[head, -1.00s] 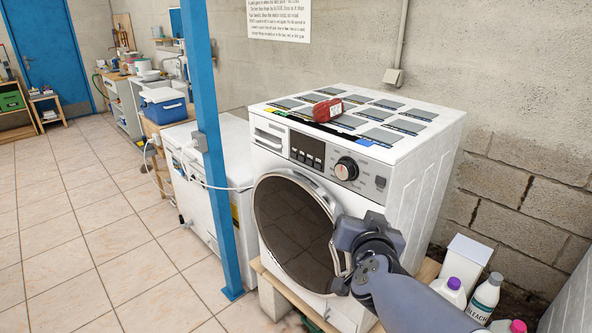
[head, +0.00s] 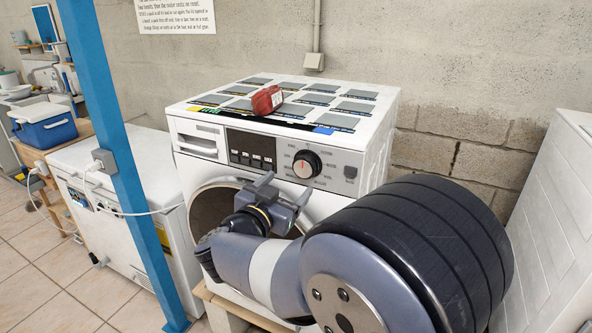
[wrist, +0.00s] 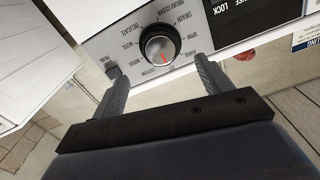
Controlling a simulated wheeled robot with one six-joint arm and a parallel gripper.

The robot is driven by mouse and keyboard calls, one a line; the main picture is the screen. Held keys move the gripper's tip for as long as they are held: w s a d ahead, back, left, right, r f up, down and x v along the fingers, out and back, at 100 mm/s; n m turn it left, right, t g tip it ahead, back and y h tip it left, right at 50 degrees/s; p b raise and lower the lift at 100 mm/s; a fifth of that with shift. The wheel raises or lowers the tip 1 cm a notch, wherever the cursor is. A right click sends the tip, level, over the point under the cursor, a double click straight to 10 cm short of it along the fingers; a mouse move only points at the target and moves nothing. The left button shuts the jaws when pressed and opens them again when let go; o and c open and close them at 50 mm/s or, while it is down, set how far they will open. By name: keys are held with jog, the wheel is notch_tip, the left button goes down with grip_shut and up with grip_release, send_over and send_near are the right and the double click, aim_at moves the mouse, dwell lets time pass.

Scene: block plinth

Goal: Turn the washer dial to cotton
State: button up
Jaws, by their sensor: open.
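The washer dial (head: 306,164) is a round black knob with a silver face and a red pointer mark, on the front panel of the white washer (head: 372,150). It also shows in the wrist view (wrist: 159,46), ringed by labels such as drum clean, drain, spin and delicate. My gripper (head: 285,189) is open and empty, in front of the washer, below and left of the dial in the head view. In the wrist view its two fingers stand apart, with the dial beyond the gap between them, not visibly touched.
A red packet (head: 267,100) lies on the washer top among several grey panels. A blue post (head: 112,150) stands left of the washer, beside a white chest (head: 150,180). A white appliance (head: 560,200) stands at the right edge.

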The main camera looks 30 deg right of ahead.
aim_at(302, 169)
jog(key=x, duration=0.8)
jog(key=shift+w+p, duration=0.1)
jog(key=shift+p, duration=0.25)
jog(key=shift+c, duration=0.3)
jog(key=c, duration=0.9)
